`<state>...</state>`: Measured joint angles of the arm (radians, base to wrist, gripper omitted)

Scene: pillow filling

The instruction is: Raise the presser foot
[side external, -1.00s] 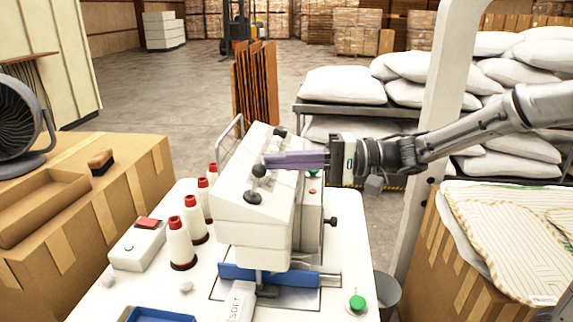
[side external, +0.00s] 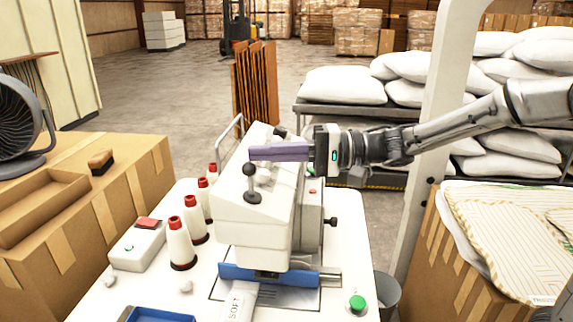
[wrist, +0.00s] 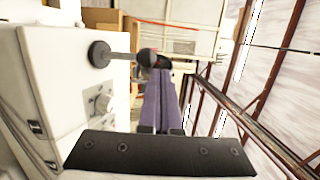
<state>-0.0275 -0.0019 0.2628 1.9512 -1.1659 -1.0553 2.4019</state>
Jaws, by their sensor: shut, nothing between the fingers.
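The white sewing machine (side external: 250,220) stands on a white table. Its lever (side external: 249,170), a black ball on a rod from a round black base, sticks up from the sloped front. In the wrist view the lever ball (wrist: 147,57) is just left of the fingertips. My gripper (side external: 252,152) has long purple fingers, shut with nothing between them, just above and behind the ball. I cannot tell whether they touch it. The dark presser foot (side external: 267,274) shows under the machine head, high up near the blue bar, apart from the plate below.
Several thread cones (side external: 180,243) stand left of the machine. A bag marked SOFT (side external: 239,303) lies in front of the head. A green button (side external: 357,302) is at the right, and a white post (side external: 440,120) rises beside my arm.

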